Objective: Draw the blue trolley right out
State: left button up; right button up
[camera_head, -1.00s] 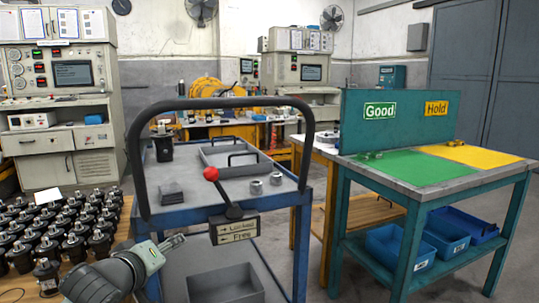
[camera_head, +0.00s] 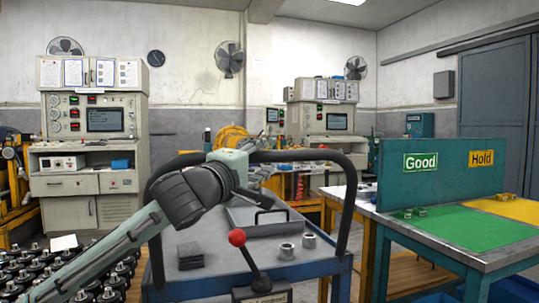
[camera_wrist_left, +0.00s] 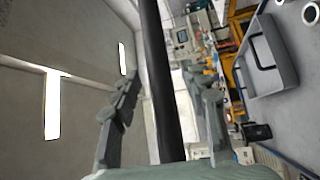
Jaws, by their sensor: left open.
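The blue trolley (camera_head: 330,268) stands in front of me, its lower part cut off by the picture's bottom edge. Its black hoop handle (camera_head: 343,215) rises at the near end. My left gripper (camera_head: 240,180) is at the handle's top bar, left of its middle. In the left wrist view the black bar (camera_wrist_left: 163,70) runs between the two spread fingers of that gripper (camera_wrist_left: 165,105). The fingers look apart from the bar. A lever with a red ball (camera_head: 237,237) leans left on the trolley's near end. My right gripper is not in view.
On the trolley lie a grey tray (camera_head: 262,229), two metal rings (camera_head: 287,251) and dark plates (camera_head: 190,256). A teal bench (camera_head: 385,228) with Good and Hold signs stands close on the right. Rows of black parts (camera_head: 105,285) fill the lower left.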

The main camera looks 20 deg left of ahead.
pick_arm(q)
jog(key=shift+x, duration=0.8)
grip_shut()
